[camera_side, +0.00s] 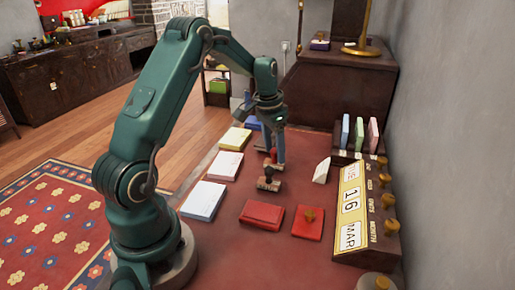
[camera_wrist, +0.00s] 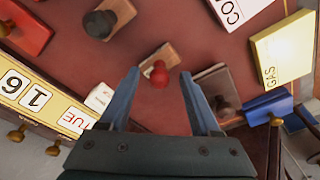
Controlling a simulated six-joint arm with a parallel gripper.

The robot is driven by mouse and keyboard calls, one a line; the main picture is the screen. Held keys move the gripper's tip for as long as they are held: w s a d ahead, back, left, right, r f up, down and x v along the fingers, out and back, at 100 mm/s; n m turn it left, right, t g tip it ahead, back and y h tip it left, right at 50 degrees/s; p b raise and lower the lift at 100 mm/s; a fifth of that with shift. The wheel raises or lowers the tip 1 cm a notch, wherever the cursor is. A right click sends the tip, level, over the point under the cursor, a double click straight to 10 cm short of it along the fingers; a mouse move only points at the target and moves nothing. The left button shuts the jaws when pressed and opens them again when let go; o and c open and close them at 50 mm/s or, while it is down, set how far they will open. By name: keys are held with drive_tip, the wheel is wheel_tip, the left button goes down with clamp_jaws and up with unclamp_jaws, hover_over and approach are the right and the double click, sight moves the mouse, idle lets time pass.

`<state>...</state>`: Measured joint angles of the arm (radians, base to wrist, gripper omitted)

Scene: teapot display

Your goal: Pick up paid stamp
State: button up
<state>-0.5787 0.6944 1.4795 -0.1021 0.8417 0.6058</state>
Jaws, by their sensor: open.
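No stamp shows a readable "paid" marking, so I cannot tell which one is the paid stamp. In the wrist view, a wooden stamp with a red knob (camera_wrist: 158,75) lies between the fingertips of my gripper (camera_wrist: 161,84). A wooden stamp with a dark knob (camera_wrist: 100,24) is up and to the left, and a grey-brown stamp with a dark handle (camera_wrist: 215,85) is just right of the right finger. In the side view, my gripper (camera_side: 275,160) points down at the table, open and empty. A dark-handled stamp (camera_side: 268,182) stands in front of it.
Paper stacks (camera_side: 203,199) line the table's left side. A red box (camera_side: 262,215) and a red pad with a brass knob (camera_side: 308,222) lie nearer. A calendar block (camera_side: 352,212) and card rack (camera_side: 359,140) stand right. A blue pad (camera_wrist: 268,108) lies beyond the grey-brown stamp.

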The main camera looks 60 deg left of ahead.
drive_tip(key=shift+f, duration=0.5)
clamp_jaws()
drive_tip(key=shift+r, duration=0.1)
drive_tip(key=shift+w+r, duration=0.1)
drive_tip(key=shift+r, duration=0.5)
wheel_tip(320, 180, up, 3)
drive_tip(key=shift+r, duration=0.1)
drive_tip(key=s+a+r, duration=0.6)
drive_tip(key=s, duration=0.3)
drive_tip(key=shift+s+a+r, duration=0.25)
drive_tip(key=shift+s+a, duration=0.05)
